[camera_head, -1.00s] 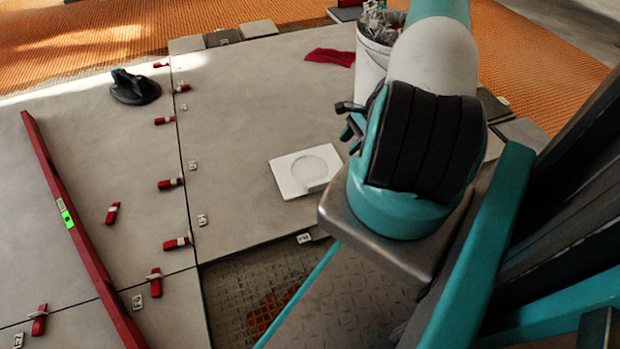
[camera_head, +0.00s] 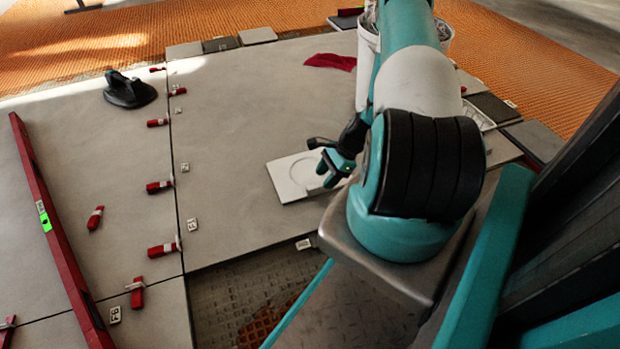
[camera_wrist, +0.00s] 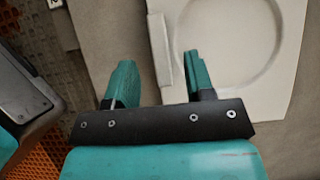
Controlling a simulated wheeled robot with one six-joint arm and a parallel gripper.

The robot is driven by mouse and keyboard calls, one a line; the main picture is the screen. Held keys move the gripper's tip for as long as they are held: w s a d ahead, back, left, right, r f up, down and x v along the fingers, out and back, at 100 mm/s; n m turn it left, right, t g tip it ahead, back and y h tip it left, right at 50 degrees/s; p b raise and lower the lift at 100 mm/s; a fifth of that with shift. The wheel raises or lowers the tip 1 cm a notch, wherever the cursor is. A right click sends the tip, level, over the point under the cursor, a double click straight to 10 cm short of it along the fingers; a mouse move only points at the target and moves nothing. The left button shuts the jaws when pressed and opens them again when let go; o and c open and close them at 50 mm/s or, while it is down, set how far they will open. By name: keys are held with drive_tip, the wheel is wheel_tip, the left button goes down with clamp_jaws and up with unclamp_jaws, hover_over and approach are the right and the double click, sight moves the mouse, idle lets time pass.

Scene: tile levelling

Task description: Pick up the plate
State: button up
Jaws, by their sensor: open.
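The plate (camera_head: 285,183) is white and square with a round recess, and lies on the grey tiles left of my arm. Its right part is hidden behind my gripper in the head view. In the wrist view the plate (camera_wrist: 290,85) fills the upper right, with a pale raised strip (camera_wrist: 159,52) along its left side. My gripper (camera_wrist: 160,82) is open and empty. Its right finger shows over the plate and its left finger over bare tile, with the strip ahead between them. In the head view my gripper (camera_head: 330,166) is at the plate's right side; the height gap is unclear.
A black suction lifter (camera_head: 130,91), a red level (camera_head: 50,215) and several red clips stand on the tiles at left. A red cloth (camera_head: 330,62) and a white bucket (camera_head: 366,70) are at the back. A tile gap (camera_head: 240,290) opens in front.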

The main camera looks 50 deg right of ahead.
sight(319, 184)
drive_tip(key=b+x, duration=0.2)
drive_tip(key=x, duration=0.1)
drive_tip(key=shift+f, duration=0.2)
drive_tip(key=shift+r, duration=0.1)
clamp_jaws()
drive_tip(key=shift+r+p, duration=0.1)
drive_tip(key=shift+p, duration=0.2)
